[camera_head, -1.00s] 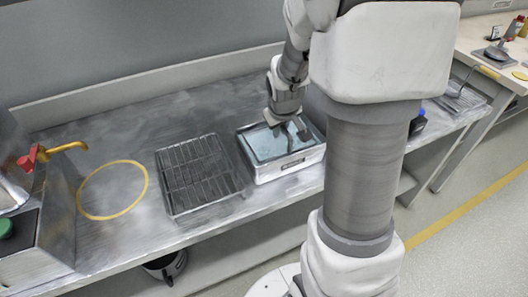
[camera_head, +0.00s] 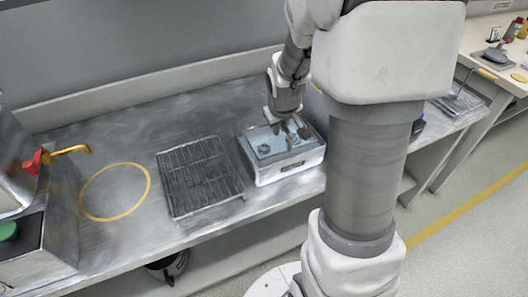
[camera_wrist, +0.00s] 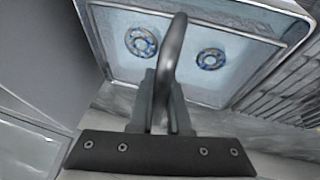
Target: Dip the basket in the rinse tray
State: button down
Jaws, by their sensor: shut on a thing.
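The rinse tray (camera_head: 290,172) is a white box with a light blue inside, on the metal bench in the head view. My gripper (camera_head: 285,116) is over its back part, pointing down. In the wrist view my gripper (camera_wrist: 163,112) is shut on a dark curved handle, which I take to be that of the basket (camera_wrist: 173,55). The handle reaches over the blue interior of the rinse tray (camera_wrist: 97,40). Two ring-shaped metal parts (camera_wrist: 141,41) show in the blue area. The basket's body and its depth in the tray cannot be made out clearly.
A wire drain rack (camera_head: 200,176) stands left of the tray, close beside it. Farther left are a yellow ring mark (camera_head: 115,191) on bare bench and a yellow spout (camera_head: 70,150). A dark bucket (camera_head: 168,266) sits below the bench.

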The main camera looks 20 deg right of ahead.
jog(key=shift+r+p, duration=2.5)
jog(key=shift+r, duration=1.1)
jog(key=shift+r+p, duration=1.5)
jog(key=shift+r, duration=0.5)
